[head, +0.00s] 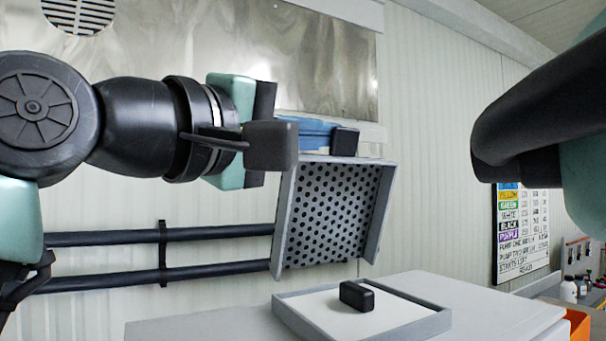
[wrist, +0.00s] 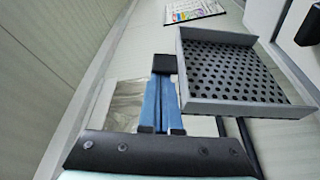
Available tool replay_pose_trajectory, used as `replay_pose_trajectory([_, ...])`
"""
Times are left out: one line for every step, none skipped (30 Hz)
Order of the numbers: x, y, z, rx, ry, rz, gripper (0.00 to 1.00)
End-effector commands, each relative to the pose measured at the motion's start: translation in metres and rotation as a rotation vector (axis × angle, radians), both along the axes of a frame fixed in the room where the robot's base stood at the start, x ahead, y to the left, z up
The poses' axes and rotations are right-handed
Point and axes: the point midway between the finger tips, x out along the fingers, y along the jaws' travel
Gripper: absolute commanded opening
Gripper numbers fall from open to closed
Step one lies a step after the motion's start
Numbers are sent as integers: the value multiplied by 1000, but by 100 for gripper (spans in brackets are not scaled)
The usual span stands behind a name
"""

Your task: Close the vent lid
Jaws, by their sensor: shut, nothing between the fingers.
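The perforated grey panel with raised side walls (head: 335,215), which looks like the vent lid, stands steeply tilted up behind the white box in the head view. It also shows in the wrist view (wrist: 232,74), right of my fingers. My gripper (head: 344,141) is shut and empty, its blue fingers and black tips together at the panel's top edge. In the wrist view the gripper (wrist: 166,64) lies close beside the panel's left wall. I cannot tell whether they touch. The fingers' middle is partly hidden in the head view.
A white box (head: 480,300) stands in front, with a grey square frame (head: 435,325) and a black block (head: 357,295) on top. Dark pipes (head: 215,232) run along the wall at left. A label board (head: 522,235) hangs at right. Space above the box is clear.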

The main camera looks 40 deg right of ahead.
Motion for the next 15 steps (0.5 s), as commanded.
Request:
replay_pose_trajectory([-7, 2, -13, -9, -48, 1, 0])
replay_pose_trajectory([-11, 3, -14, -16, -76, 1, 0])
replay_pose_trajectory([-16, 4, -16, -25, -113, 1, 0])
replay_pose_trajectory([-20, 5, -17, -32, -141, 0, 0])
replay_pose_trajectory([-24, 6, -19, -38, -168, 0, 0])
replay_pose_trajectory([-29, 7, -21, -48, -205, 1, 0])
replay_pose_trajectory([-32, 8, -23, -54, -233, 1, 0])
replay_pose_trajectory([-36, 9, -25, -61, -262, 0, 0])
replay_pose_trajectory([-41, 10, -28, -71, -298, -1, 0])
replay_pose_trajectory([-44, 10, -30, -77, -325, -1, 0])
replay_pose_trajectory([-47, 11, -32, -83, -352, -1, 0])
replay_pose_trajectory([-52, 12, -35, -93, -388, 0, 0])
replay_pose_trajectory([-55, 13, -38, -100, -416, -1, 0])
replay_pose_trajectory([-58, 14, -40, -106, -444, -1, 0])
replay_pose_trajectory([-62, 15, -44, -108, -459, 1, 0])
